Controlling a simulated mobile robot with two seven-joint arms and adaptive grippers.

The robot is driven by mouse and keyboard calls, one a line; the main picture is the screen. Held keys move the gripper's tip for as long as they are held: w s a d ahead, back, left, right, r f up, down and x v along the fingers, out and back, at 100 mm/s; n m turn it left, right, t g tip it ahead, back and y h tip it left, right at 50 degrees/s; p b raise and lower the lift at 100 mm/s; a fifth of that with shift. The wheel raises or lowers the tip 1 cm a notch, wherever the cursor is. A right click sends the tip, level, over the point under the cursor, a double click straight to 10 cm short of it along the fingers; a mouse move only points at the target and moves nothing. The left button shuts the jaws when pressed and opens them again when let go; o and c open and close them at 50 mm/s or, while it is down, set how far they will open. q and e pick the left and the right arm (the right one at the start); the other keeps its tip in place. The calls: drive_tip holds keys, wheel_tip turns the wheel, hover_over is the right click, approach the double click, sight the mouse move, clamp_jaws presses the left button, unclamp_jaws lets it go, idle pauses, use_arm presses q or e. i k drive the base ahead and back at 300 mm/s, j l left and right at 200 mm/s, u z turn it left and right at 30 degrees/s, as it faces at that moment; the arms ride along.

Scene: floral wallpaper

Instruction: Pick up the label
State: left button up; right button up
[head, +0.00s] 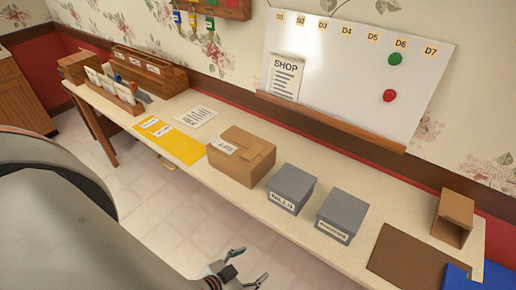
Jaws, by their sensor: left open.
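Several labels are in view and I cannot tell which one is meant. A white label (222,143) lies on the left part of the top of a cardboard box (232,165) on the long table. Lettered labels also sit on the fronts of two grey boxes, one reading BILLS (283,202), the other too small to read (333,231). My left gripper (252,267) is at the bottom centre, below the table's front edge in the picture. Its fingers are apart and empty, clear of all the labels. My right gripper is out of view.
The table (375,212) holds a yellow envelope (170,140), a printed sheet (197,117), wooden organisers (148,70), a brown mat (415,258) and an open brown box (454,217). A whiteboard (340,70) hangs behind. Floor (165,210) is free in front.

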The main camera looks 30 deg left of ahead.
sight(216, 141)
drive_tip(key=l+u, duration=0.1)
drive_tip(key=u, duration=0.35)
drive_tip(key=k+u, duration=0.15)
drive_tip(key=u, duration=0.3)
drive_tip(key=k+u, duration=0.1)
drive_tip(key=u, duration=0.3)
drive_tip(key=i, duration=0.25)
